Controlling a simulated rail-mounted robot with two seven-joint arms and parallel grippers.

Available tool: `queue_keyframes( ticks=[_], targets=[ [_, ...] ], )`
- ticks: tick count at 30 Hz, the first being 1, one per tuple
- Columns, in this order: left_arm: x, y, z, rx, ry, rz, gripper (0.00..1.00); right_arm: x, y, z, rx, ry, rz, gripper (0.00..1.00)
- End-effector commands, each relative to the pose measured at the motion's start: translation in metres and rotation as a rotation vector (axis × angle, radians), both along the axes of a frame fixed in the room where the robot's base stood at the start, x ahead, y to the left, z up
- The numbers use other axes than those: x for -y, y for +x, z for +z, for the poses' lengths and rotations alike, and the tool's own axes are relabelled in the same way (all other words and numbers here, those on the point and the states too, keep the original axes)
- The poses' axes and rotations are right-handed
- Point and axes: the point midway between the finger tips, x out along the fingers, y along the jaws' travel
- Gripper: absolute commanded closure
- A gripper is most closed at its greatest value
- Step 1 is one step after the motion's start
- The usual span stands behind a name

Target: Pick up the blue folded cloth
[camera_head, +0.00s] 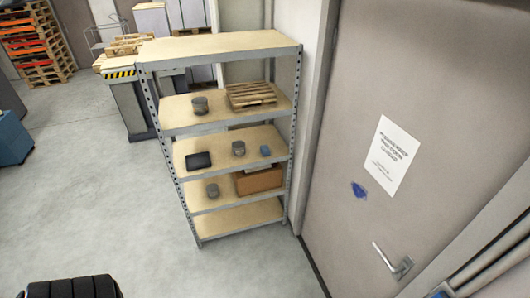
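A small blue item (265,150) lies at the right end of the middle board of the metal shelf rack (212,148). It is too small to tell for certain that it is a folded cloth.
Jars and a dark box (199,160) share the shelves with a small pallet (250,94) and a brown carton (259,179). The door handle (394,262) sticks out at right. Stacked pallets (40,48) stand far left. The floor left of the rack is mostly clear.

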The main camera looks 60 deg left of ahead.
Motion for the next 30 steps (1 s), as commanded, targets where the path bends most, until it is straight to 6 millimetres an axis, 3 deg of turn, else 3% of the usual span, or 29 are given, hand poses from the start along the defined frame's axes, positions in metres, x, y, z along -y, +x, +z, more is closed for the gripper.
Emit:
queue_keyframes(
  ticks=[2,5,30],
  targets=[
    [0.0000,0.0000,0.0000,0.000,0.000,0.000,1.00,-0.0002,0.0001,0.0000,0.000,0.001,-0.001,0.57],
    [0.0000,0.0000,0.0000,0.000,0.000,0.000,0.92,-0.0005,0.0000,0.0000,0.000,0.001,-0.001,0.57],
    [0.0000,0.0001,0.0000,0.000,0.000,0.000,0.12,-0.0005,0.0000,-0.0001,0.000,0.002,-0.002,0.57]
  ],
)
